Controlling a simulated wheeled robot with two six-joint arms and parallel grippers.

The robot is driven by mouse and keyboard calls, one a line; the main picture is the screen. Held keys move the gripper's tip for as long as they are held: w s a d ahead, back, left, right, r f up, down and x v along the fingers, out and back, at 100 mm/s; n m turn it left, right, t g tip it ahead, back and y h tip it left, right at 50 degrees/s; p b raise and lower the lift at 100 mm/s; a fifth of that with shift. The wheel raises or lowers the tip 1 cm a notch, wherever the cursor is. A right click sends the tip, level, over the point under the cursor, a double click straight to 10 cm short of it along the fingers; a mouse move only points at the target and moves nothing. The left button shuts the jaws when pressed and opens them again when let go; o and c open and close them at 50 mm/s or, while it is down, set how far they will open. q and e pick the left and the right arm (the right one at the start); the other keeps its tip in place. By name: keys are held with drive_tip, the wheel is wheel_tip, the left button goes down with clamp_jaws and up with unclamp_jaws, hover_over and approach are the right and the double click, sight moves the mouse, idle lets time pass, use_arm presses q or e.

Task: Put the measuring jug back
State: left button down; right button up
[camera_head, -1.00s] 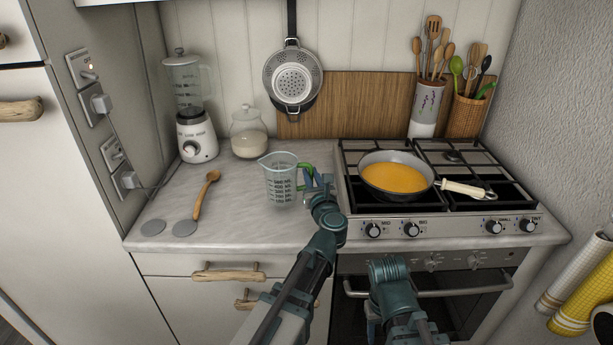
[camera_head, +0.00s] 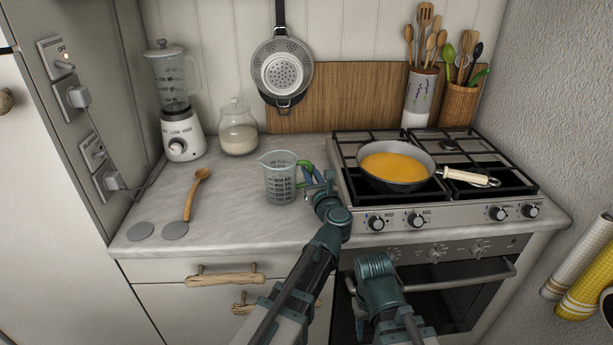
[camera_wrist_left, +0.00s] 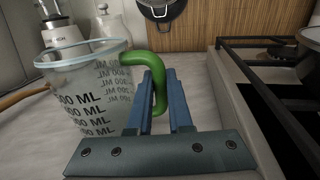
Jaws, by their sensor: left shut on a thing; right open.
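The clear measuring jug (camera_head: 280,180) with dark markings stands upright at the counter's middle, left of the stove, and looks empty. Its green handle faces right. My left gripper (camera_head: 312,178) is shut on that handle. In the left wrist view the jug (camera_wrist_left: 95,85) is at left, and the blue fingers of my left gripper (camera_wrist_left: 160,85) sit either side of the green handle. I cannot tell whether the jug's base touches the counter. My right gripper (camera_head: 357,300) is low in front of the oven, away from the jug, its fingers partly hidden by its own arm.
A blender (camera_head: 178,120) and a glass jar (camera_head: 238,132) stand at the back left. A wooden spoon (camera_head: 195,195) and two grey discs (camera_head: 175,230) lie at left. A pan of orange food (camera_head: 397,185) sits on the stove. Counter between spoon and jug is clear.

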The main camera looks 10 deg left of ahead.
use_arm(q)
drive_tip(key=shift+d+r, duration=0.1)
drive_tip(key=shift+r, duration=0.05)
drive_tip(key=c, duration=1.3)
unclamp_jaws()
drive_tip(key=shift+f, duration=0.25)
drive_tip(key=o, duration=0.5)
drive_tip(key=shift+c, duration=0.2)
drive_tip(key=shift+r, duration=0.15)
